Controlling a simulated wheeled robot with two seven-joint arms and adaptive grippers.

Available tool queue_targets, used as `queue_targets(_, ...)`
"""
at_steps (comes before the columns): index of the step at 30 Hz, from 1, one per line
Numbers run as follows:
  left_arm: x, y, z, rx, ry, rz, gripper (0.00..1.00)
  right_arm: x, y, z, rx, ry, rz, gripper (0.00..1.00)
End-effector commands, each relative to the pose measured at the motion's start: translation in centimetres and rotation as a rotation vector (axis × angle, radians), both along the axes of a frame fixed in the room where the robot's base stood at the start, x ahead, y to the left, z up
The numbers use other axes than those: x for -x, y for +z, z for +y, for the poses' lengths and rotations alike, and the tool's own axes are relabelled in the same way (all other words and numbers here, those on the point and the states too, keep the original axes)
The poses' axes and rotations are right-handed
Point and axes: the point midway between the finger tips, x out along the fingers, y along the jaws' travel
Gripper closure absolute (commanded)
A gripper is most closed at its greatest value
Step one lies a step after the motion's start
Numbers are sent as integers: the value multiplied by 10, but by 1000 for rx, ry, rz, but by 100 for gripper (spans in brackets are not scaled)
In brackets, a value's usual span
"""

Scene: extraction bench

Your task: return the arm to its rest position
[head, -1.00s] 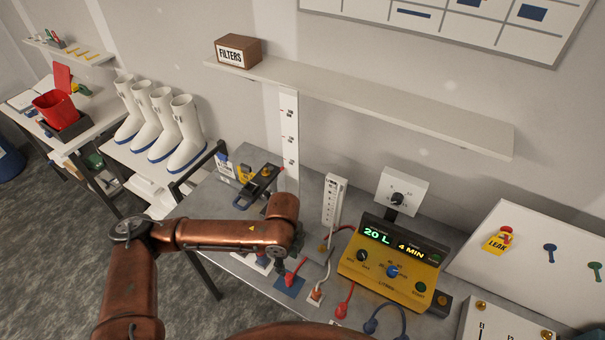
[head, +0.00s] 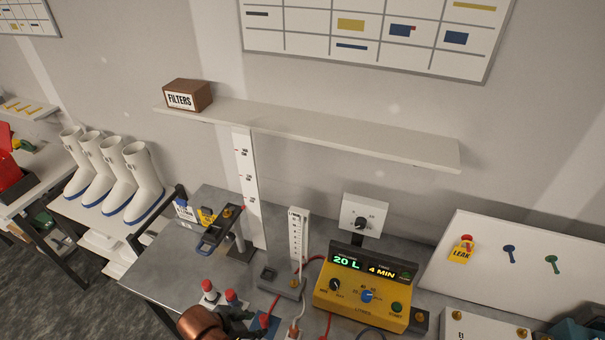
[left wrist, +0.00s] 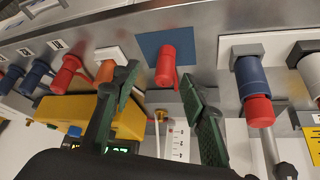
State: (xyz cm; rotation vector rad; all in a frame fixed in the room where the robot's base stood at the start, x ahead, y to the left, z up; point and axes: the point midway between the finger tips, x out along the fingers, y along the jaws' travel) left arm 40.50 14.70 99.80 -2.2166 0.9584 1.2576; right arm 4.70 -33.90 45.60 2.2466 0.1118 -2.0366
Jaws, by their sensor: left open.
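My left arm's copper-coloured link (head: 203,325) shows at the bottom edge of the head view. Its dark left gripper (head: 240,322) is beside it, low over the front of the bench, partly cut off. In the left wrist view the left gripper (left wrist: 160,88) has its two green-padded fingers spread apart with nothing held. A red plug (left wrist: 166,66) on a blue square (left wrist: 151,47) shows between and beyond the fingers, apart from them. My right gripper is in no view.
Red-capped items (head: 209,291) stand near the gripper. A shelf (head: 330,132) is above. White boots (head: 143,180) stand left.

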Motion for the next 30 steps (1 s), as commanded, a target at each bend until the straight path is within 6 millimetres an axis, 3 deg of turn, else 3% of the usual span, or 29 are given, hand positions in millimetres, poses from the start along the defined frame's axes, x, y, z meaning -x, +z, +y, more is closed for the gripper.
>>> queue_targets(3,27,-24,52,6,243,47,60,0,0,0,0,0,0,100)
queue_targets(9,78,-49,129,-44,546,105,60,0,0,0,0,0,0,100)
queue_targets(18,149,-65,202,-137,817,165,60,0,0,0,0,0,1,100)
queue_targets(20,155,-76,208,-150,842,176,60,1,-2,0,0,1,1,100)
queue_targets(30,136,-200,203,-155,812,218,60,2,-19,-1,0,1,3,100)
